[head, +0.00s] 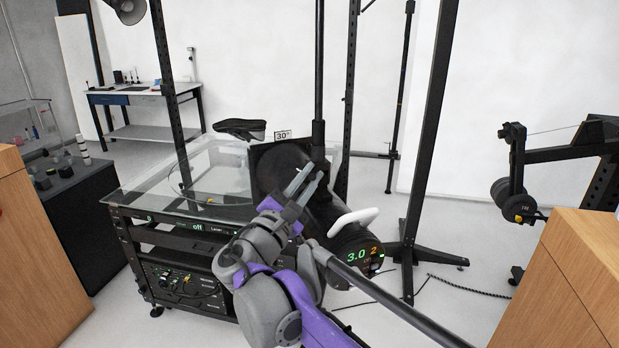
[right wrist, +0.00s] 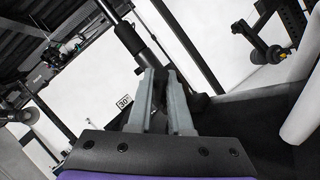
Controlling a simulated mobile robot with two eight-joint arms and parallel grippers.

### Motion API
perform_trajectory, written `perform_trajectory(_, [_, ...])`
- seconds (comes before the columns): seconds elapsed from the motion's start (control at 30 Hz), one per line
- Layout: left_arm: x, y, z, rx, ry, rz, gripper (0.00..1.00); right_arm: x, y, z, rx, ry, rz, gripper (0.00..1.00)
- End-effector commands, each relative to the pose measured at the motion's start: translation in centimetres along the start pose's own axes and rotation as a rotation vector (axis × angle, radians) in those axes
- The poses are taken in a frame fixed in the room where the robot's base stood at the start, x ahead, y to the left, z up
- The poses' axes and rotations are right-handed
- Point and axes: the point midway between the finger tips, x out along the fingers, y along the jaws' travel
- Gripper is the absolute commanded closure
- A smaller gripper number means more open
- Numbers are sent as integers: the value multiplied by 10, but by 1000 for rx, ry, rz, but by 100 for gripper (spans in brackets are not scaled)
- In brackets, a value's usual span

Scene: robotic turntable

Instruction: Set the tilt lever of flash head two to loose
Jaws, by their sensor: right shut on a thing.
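Flash head two (head: 345,240), a black cylinder with a green "3.0" and an orange "2" on its rear panel, hangs right of the glass table. A white handle (head: 353,221) sticks out from it, and the handle looms large at the right of the right wrist view (right wrist: 303,110). My right gripper (head: 313,175) reaches up beside the head near its black vertical pole. In the right wrist view its fingers (right wrist: 163,82) are closed on a small dark part, apparently the tilt lever; the fingers hide most of it, so its setting cannot be read. My left gripper is out of view.
The glass-topped turntable (head: 150,190) stands to the left, with a dark shoe (head: 240,128) and a "30°" sign (head: 283,135). A black pole (head: 318,70) rises by the head. Another flash head (head: 520,207) hangs at right. Wooden boxes flank both sides.

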Motion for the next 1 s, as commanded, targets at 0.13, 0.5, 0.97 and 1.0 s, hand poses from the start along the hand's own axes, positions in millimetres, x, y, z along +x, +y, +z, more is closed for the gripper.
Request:
perform_trajectory(0.13, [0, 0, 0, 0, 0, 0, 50, 0, 0, 0, 0, 0, 0, 100])
perform_trajectory(0.5, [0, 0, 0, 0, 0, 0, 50, 0, 0, 0, 0, 0, 0, 100])
perform_trajectory(0.97, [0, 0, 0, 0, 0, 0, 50, -1, -1, -1, 19, -15, 7, 100])
perform_trajectory(1.0, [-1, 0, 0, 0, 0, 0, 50, -1, -2, -1, 29, -23, 11, 100])
